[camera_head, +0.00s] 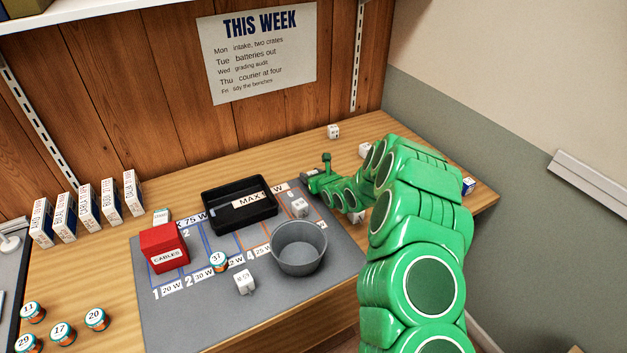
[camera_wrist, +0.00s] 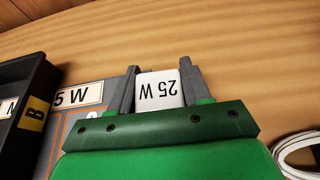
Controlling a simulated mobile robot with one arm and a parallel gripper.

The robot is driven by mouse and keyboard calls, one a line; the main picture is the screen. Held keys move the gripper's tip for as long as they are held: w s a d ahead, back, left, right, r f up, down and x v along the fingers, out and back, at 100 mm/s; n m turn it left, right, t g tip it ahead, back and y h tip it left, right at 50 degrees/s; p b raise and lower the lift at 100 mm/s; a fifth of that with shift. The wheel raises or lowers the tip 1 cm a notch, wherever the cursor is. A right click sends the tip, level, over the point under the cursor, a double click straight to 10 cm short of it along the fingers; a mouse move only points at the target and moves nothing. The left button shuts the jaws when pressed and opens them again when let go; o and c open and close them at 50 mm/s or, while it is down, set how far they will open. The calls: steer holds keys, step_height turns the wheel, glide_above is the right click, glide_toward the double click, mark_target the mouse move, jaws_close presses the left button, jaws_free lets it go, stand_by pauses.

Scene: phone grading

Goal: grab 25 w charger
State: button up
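The 25 W charger (camera_wrist: 160,90) is a small white block with its label upside down in the wrist view. It sits between the two grey fingers of my gripper (camera_wrist: 160,72), which appear to touch it on both sides. I cannot tell whether it is lifted off the wooden table. In the head view my green arm reaches in from the right and its end is beside the right end of the black tray (camera_head: 212,212). The charger cannot be made out there, and the fingertips are not clear.
A grey mat (camera_head: 200,325) holds a red CABLES box (camera_head: 163,249), a grey bin (camera_head: 299,250) and small white blocks (camera_head: 245,281). Another white block (camera_head: 334,131) stands on the bare wood behind. A white cable (camera_wrist: 300,150) lies right in the wrist view. Upright boxes (camera_head: 87,212) line the left.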

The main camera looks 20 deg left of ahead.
steer(key=shift+c, duration=1.3)
steer(key=shift+r, duration=0.6)
step_height(320, 180, up, 2)
steer(key=shift+r, duration=0.2)
steer(key=s+d+r, duration=0.6)
steer(key=s+r, duration=0.3)
steer(key=s, duration=0.3)
steer(key=shift+s+d+r, duration=0.2)
steer(key=shift+r, duration=0.05)
